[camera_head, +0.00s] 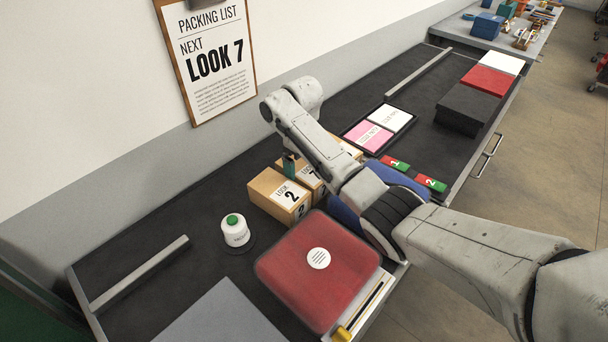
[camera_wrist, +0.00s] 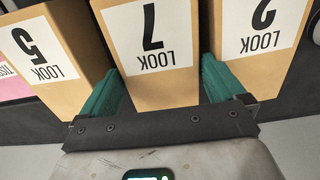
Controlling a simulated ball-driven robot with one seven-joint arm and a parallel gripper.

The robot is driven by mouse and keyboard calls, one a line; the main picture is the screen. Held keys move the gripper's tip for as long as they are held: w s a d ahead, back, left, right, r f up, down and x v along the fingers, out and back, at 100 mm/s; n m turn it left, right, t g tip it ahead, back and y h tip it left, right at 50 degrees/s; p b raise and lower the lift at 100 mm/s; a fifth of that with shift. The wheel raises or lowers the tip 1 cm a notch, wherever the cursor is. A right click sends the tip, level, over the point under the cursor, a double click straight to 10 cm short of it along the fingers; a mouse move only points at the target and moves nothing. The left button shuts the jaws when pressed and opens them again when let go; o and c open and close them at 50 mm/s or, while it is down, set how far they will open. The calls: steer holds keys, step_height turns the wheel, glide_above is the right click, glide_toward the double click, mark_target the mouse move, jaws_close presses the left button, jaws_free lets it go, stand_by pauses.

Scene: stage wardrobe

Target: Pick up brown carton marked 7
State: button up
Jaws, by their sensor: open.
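The brown carton marked 7 (camera_head: 312,178) stands in a row between a carton marked 2 (camera_head: 277,197) and a third one, largely hidden by my arm in the head view. In the wrist view the carton marked 7 (camera_wrist: 158,88) fills the middle, its label upside down, with the carton marked 5 (camera_wrist: 50,50) left and the carton marked 2 (camera_wrist: 262,50) right. My gripper (camera_wrist: 161,72) is open, one green finger on each side of the carton marked 7, in the gaps to its neighbours. Whether the fingers touch it is unclear.
Pink and white cards in a tray (camera_head: 350,138) and red-green tags (camera_head: 394,163) lie beyond. The wall-hung list reads LOOK 7 (camera_head: 207,62).

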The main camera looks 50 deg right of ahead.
steer(key=shift+c, duration=0.3)
steer(key=c, duration=0.8)
